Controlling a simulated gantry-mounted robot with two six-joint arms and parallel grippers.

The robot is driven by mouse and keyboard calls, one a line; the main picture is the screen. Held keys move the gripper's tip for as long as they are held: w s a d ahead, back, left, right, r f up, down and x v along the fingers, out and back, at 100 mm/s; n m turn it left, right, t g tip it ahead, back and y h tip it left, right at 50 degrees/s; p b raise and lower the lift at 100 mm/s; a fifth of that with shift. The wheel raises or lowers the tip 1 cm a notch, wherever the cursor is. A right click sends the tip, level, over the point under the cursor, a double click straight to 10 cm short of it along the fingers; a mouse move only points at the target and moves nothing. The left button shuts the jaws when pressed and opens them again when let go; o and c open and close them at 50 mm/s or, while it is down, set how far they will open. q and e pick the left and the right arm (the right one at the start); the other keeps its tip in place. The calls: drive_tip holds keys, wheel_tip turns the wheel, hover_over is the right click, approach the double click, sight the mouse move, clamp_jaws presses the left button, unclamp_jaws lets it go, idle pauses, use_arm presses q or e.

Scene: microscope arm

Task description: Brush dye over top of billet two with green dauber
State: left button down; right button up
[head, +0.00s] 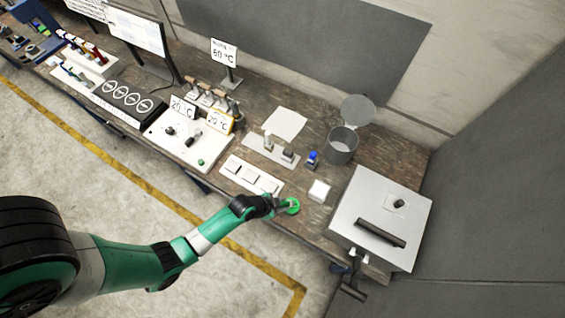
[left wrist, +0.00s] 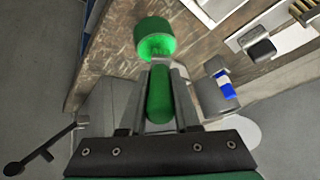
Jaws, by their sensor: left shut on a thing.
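My left gripper (head: 275,205) is shut on the green dauber (head: 292,206) near the bench's front edge. In the left wrist view the gripper (left wrist: 158,85) holds the dauber's green handle (left wrist: 158,97) between its fingers, with the round green head (left wrist: 154,40) beyond the fingertips. A white tray (head: 229,170) with three pale square pieces lies just up and left of the gripper; the middle piece (head: 248,174) looks like billet two. The dauber is apart from these pieces in the head view. My right gripper is not in view.
A small white block (head: 319,190) and a blue-capped bottle (head: 312,158) stand near the dauber. A grey open-lidded pot (head: 342,147) is behind. A large white box (head: 385,208) with a black handle fills the bench's right end. A white panel (head: 189,139) is left.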

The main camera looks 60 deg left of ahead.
sight(282, 202)
use_arm(q)
wheel_tip(282, 202, up, 2)
drive_tip(key=shift+r+p, duration=0.2)
drive_tip(key=shift+p, duration=0.6)
wheel_tip(282, 202, up, 2)
drive_tip(key=shift+r+p, duration=0.15)
drive_tip(key=shift+p, duration=0.55)
drive_tip(key=shift+w+r, duration=0.1)
drive_tip(key=shift+r, duration=0.85)
drive_tip(key=shift+r, duration=0.35)
drive_tip(key=shift+f, duration=0.1)
